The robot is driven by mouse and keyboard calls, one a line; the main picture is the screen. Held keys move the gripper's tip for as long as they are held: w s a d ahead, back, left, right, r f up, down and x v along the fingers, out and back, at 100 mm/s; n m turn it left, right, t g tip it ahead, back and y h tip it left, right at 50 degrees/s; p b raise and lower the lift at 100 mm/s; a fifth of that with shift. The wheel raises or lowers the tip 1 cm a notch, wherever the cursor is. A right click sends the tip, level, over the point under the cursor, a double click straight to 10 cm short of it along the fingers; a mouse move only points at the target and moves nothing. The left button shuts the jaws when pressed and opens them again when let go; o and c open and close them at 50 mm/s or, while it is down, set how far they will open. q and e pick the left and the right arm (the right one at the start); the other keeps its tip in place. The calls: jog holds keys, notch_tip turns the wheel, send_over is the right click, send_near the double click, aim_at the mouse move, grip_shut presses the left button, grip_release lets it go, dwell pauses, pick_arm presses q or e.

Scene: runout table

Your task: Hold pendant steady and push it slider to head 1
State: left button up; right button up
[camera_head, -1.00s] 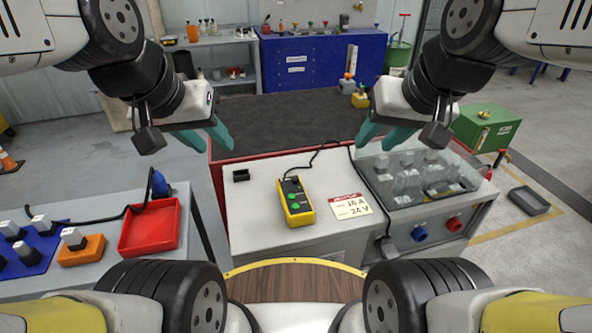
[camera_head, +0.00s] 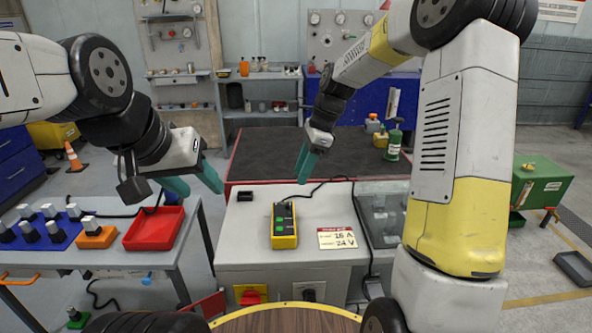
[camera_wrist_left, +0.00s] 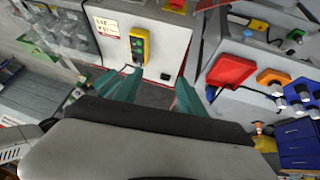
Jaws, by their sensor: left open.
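The yellow pendant (camera_head: 284,226) with a dark face and green buttons lies on the grey cabinet top, its cable running up to the back right. It also shows in the left wrist view (camera_wrist_left: 139,45). Its slider is too small to make out. My left gripper (camera_head: 195,183) is open and empty, above and left of the pendant, and apart from it. In the left wrist view its two teal fingers (camera_wrist_left: 157,92) are spread. My right gripper (camera_head: 304,164) is above and behind the pendant, fingers pointing down. Its fingers overlap in the picture, so its opening is unclear.
A white label card (camera_head: 337,238) lies right of the pendant, and a small black box (camera_head: 245,196) left of it. A clear-covered section (camera_head: 384,215) is at right, partly hidden by my right arm. A red tray (camera_head: 154,228) sits on the left table.

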pick_arm(q)
jog(key=o, duration=0.4)
jog(key=shift+w+d, duration=0.1)
jog(key=shift+w, duration=0.05)
jog(key=shift+c, duration=0.2)
jog(key=o, duration=0.3)
jog(key=w+d+f, duration=0.1)
jog(key=w+g, duration=0.1)
jog(key=w, duration=0.1)
jog(key=w+d+f+g, duration=0.1)
jog(key=w, duration=0.1)
jog(key=shift+w+d+f, duration=0.15)
jog(key=shift+d+f, duration=0.2)
jog(key=shift+o, duration=0.2)
jog(key=g+y, duration=0.2)
jog(key=g, duration=0.2)
send_over(284, 229)
jog(key=shift+n, duration=0.3)
notch_tip(284, 229, down, 15)
jog(key=shift+a+f, duration=0.1)
jog(key=shift+w+f, duration=0.1)
jog(key=shift+f, duration=3.9)
